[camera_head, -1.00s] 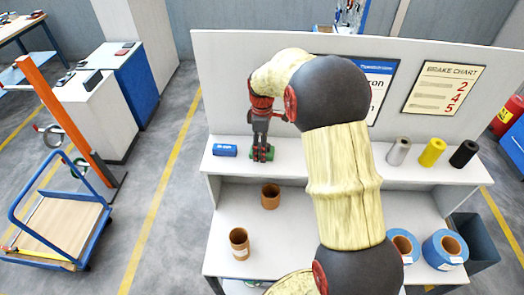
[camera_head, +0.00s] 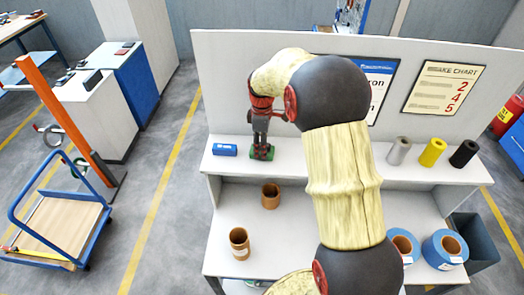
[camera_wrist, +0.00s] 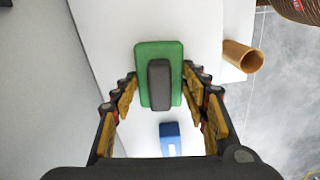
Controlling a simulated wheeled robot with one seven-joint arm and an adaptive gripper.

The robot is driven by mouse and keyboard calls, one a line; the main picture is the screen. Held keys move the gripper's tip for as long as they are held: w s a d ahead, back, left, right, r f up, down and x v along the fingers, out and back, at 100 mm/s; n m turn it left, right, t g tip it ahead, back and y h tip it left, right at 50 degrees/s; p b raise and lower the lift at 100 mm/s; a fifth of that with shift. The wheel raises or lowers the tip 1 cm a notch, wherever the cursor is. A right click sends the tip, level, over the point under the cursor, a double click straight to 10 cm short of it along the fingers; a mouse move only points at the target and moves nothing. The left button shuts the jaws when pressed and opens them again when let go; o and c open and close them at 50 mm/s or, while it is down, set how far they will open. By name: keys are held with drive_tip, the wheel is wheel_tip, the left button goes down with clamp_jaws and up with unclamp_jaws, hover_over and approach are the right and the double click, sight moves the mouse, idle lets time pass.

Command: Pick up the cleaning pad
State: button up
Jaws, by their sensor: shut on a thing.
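The cleaning pad is a green block (camera_wrist: 146,58) with a dark grey raised grip on its back. It lies on the upper shelf of the bench, partly hidden behind my gripper in the head view (camera_head: 270,153). My gripper (camera_wrist: 160,88) points down over it, its fingers on both sides of the dark grip. The fingers are closed in on the pad, which still appears at shelf level.
A blue box (camera_head: 224,149) lies on the shelf just left of the pad. Grey, yellow (camera_head: 432,152) and black rolls stand at the shelf's right. Brown tubes (camera_head: 239,241) and blue rolls (camera_head: 445,249) are on the lower top. The back panel rises close behind.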

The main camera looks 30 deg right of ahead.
drive_tip(key=shift+r, duration=0.45)
wheel_tip(320, 180, up, 2)
drive_tip(key=shift+w+r, duration=0.1)
drive_tip(key=shift+r, duration=0.05)
drive_tip(key=s+r, duration=0.1)
drive_tip(key=s+r+b, duration=0.1)
drive_tip(key=s+r, duration=0.2)
drive_tip(key=r, duration=0.1)
drive_tip(key=shift+s+d, duration=0.15)
drive_tip(key=shift+d, duration=0.2)
drive_tip(key=s+d+r+b, duration=0.1)
drive_tip(key=s+r, duration=0.4)
drive_tip(key=s, duration=0.4)
drive_tip(key=shift+s+d+b, duration=0.15)
drive_tip(key=shift+s+b, duration=0.2)
drive_tip(key=shift+s, duration=0.05)
drive_tip(key=o, duration=0.6)
drive_tip(key=shift+f, duration=0.1)
drive_tip(key=c, duration=0.4)
drive_tip(key=shift+c, duration=0.2)
